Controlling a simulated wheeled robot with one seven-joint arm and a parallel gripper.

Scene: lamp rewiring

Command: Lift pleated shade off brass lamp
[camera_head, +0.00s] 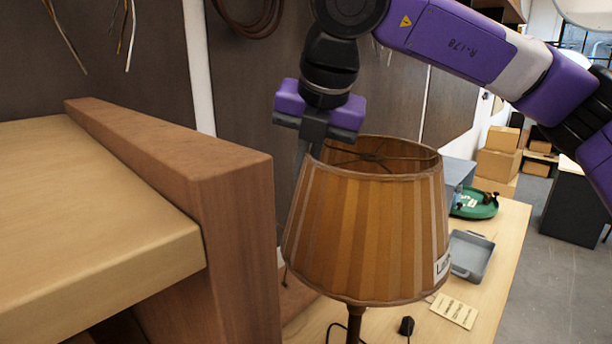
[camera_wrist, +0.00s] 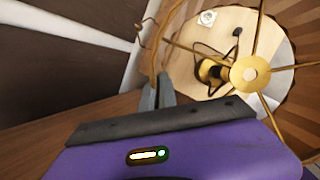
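The pleated shade (camera_head: 370,235) is amber-brown and stands upright on the brass lamp (camera_head: 355,322), whose thin stem shows below it. The lamp's base is out of view. My gripper (camera_head: 310,152) points down at the left part of the shade's top rim. In the wrist view the fingers of my gripper (camera_wrist: 158,92) are close together with the shade's rim (camera_wrist: 153,62) running between them. The shade's brass spokes and hub (camera_wrist: 250,74) show there, with a dark and brass lamp part beneath. The fingertips are partly hidden.
A thick wooden panel (camera_head: 225,185) and a light shelf (camera_head: 90,200) stand close at left. On the workbench (camera_head: 512,235) at right are a grey tray (camera_head: 470,256), a green dish (camera_head: 473,205), a paper card (camera_head: 454,310) and a black plug (camera_head: 406,326). Boxes (camera_head: 498,152) stand farther back.

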